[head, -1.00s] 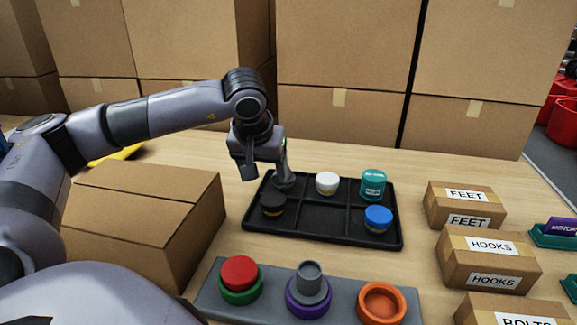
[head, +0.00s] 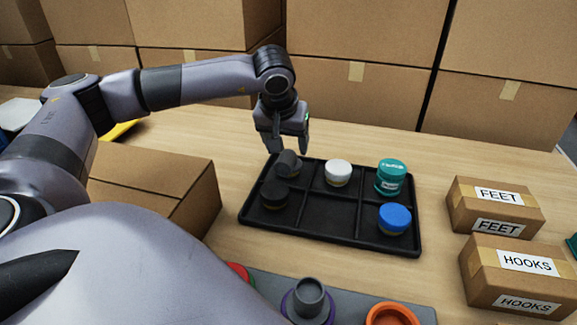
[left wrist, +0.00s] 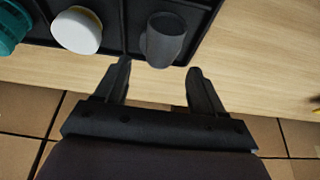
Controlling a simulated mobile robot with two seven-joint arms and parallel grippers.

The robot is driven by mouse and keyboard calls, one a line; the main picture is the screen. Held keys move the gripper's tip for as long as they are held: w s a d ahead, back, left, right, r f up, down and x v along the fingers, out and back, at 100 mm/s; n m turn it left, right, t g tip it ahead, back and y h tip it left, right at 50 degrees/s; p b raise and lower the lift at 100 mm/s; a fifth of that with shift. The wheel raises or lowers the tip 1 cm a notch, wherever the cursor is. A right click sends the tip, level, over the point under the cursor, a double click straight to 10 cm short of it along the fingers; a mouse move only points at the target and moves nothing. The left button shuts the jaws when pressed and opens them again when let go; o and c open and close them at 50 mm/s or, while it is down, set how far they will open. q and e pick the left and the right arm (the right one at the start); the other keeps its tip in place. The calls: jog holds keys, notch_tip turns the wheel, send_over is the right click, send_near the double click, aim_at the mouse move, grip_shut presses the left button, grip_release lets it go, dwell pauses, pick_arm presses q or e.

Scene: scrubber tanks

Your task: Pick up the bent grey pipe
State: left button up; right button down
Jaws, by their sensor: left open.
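The bent grey pipe (head: 287,164) is dark grey and sits in the back left compartment of the black tray (head: 330,236). In the left wrist view the pipe (left wrist: 165,42) shows as a short cylinder with a rounded end near the tray's edge. My left gripper (head: 289,143) is open, just behind and above the pipe. In the left wrist view its two fingers (left wrist: 159,70) point towards the pipe, apart from each other, with nothing held between them. My right gripper is not in view.
The tray also holds a dark round piece (head: 275,195), a white-capped jar (head: 338,173), a teal jar (head: 390,178) and a blue-capped jar (head: 394,219). A cardboard box (head: 150,185) stands left, labelled boxes (head: 497,205) right. A grey base (head: 345,297) with coloured rings lies in front.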

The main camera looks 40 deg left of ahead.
pick_arm(q)
jog(key=shift+x, duration=1.3)
jog(key=shift+w, duration=0.1)
grip_shut()
